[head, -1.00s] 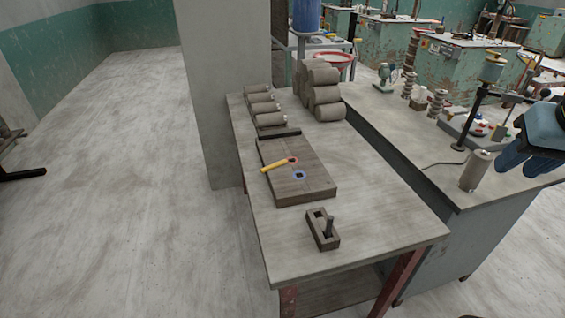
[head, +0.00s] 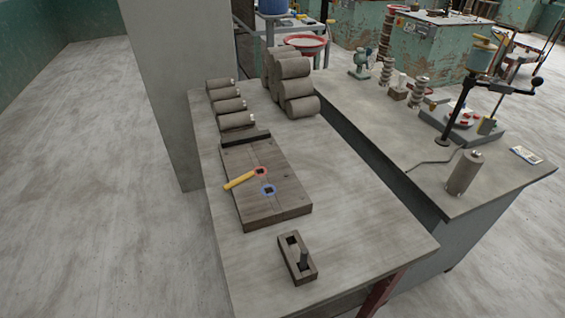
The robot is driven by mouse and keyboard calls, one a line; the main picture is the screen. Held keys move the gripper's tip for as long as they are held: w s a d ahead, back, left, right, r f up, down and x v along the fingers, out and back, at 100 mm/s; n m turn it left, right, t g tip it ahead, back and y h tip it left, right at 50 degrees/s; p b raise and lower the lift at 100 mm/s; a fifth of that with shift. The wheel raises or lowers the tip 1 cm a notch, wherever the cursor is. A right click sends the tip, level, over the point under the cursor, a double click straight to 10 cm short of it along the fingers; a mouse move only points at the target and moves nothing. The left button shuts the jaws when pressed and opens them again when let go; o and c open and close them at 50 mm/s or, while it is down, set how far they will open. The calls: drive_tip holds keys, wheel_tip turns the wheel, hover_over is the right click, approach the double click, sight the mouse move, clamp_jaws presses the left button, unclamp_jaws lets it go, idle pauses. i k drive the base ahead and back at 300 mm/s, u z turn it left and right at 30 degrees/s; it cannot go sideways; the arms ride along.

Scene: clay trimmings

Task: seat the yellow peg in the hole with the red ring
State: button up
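The yellow peg (head: 239,180) lies on its side on a dark wooden board (head: 285,204) on the table. Its right end is close to the red ring (head: 261,167), touching or just beside it; I cannot tell which. The hole inside the red ring looks dark and open. A blue ring (head: 268,195) around a second dark hole sits just below it on the same board. My gripper is not in view.
A small dark block (head: 306,277) with a square opening and a grey upright peg (head: 303,259) stands near the table's front. Clay rolls (head: 300,107) are at the back. The table (head: 350,225) is clear right of the board. A bench (head: 400,145) with tools runs alongside.

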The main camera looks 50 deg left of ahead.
sight(274, 195)
drive_tip(key=z, duration=0.6)
drive_tip(key=k, duration=1.9)
drive_tip(key=u, duration=1.25)
drive_tip(key=i, duration=1)
drive_tip(key=z, duration=0.1)
